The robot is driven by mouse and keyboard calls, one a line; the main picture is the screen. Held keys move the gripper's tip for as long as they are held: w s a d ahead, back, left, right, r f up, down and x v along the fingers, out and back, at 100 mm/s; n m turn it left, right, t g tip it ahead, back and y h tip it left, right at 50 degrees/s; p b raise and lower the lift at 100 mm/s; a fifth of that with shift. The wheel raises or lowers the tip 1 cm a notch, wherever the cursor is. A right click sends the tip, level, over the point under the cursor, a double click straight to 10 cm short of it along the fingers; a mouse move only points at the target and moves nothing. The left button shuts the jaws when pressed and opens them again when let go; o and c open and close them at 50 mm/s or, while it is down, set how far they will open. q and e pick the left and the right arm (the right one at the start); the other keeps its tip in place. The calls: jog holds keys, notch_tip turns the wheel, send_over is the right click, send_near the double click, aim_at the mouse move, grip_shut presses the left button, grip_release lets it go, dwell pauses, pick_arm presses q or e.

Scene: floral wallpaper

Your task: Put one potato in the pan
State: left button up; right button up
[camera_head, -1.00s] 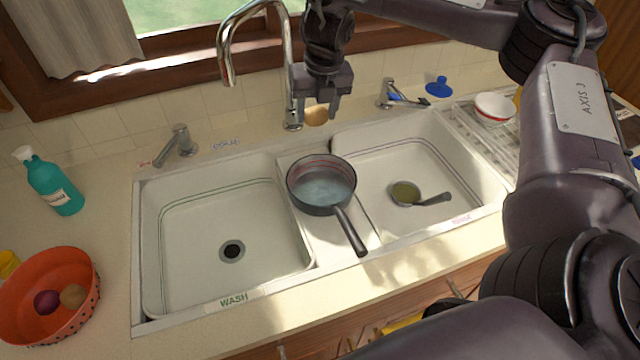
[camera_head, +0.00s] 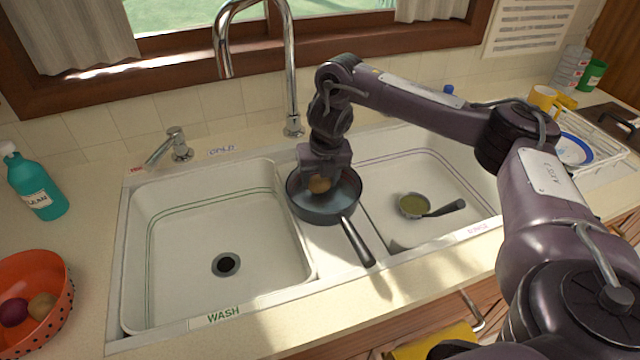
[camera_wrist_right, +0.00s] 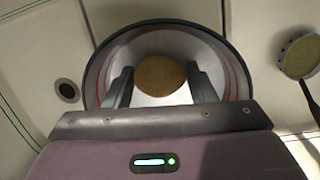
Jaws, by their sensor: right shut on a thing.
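A dark pan (camera_head: 322,213) stands on the divider between the two sink basins, its handle toward the front. My right gripper (camera_head: 319,180) points down into the pan and is shut on a brown potato (camera_head: 318,185). In the right wrist view the potato (camera_wrist_right: 160,75) is between the two fingers (camera_wrist_right: 162,88), with the pan's wall (camera_wrist_right: 100,72) around it. I cannot tell whether the potato touches the pan's bottom. Another potato-like brown item (camera_head: 41,306) lies in the orange bowl (camera_head: 62,290) at the left. My left gripper is not in view.
A purple item (camera_head: 13,312) is also in the bowl. A teal bottle (camera_head: 38,190) stands at the left. The tall faucet (camera_head: 290,70) rises behind the pan. A small strainer (camera_head: 414,206) lies in the right basin. The left basin (camera_head: 190,230) is empty.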

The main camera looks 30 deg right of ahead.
jog(key=shift+f, duration=0.15)
jog(key=shift+f, duration=0.15)
jog(key=o, duration=1)
jog(key=r+p, duration=0.2)
jog(key=r, duration=0.2)
jog(key=s+r+p, duration=0.1)
jog(key=r+p, duration=0.1)
jog(key=r, duration=0.2)
jog(key=s+r+p, duration=0.1)
jog(key=r+p, duration=0.1)
jog(key=r, duration=0.2)
jog(key=shift+s+r, duration=0.1)
